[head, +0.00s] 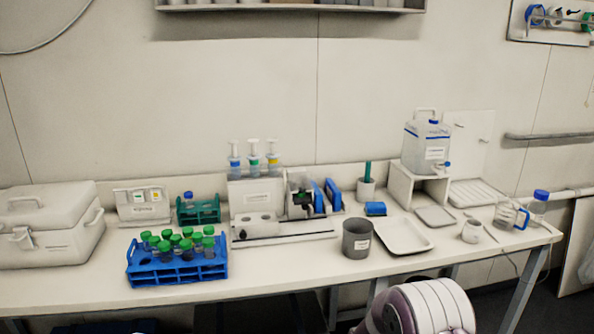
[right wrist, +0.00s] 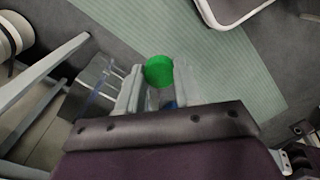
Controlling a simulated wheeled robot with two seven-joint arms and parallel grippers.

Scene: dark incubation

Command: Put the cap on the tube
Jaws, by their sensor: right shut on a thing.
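My right gripper (right wrist: 158,82) shows in the right wrist view, its fingers closed around a round green cap (right wrist: 158,71) at the fingertips. Whether a tube is under this cap is hidden. In the head view, several tubes with green caps (head: 187,243) stand upright in a blue rack (head: 178,273) at the front left of the table. I cannot make out an uncapped tube among them. My right gripper and the held cap do not show in the head view. My left gripper is in neither view.
On the table (head: 90,290) a green rack (head: 198,215) with a blue-capped bottle stands behind the blue rack. A grey cup (head: 356,240) and a white tray (head: 404,236) are right of centre. A white case (head: 50,225) fills the left end. The front edge between rack and cup is clear.

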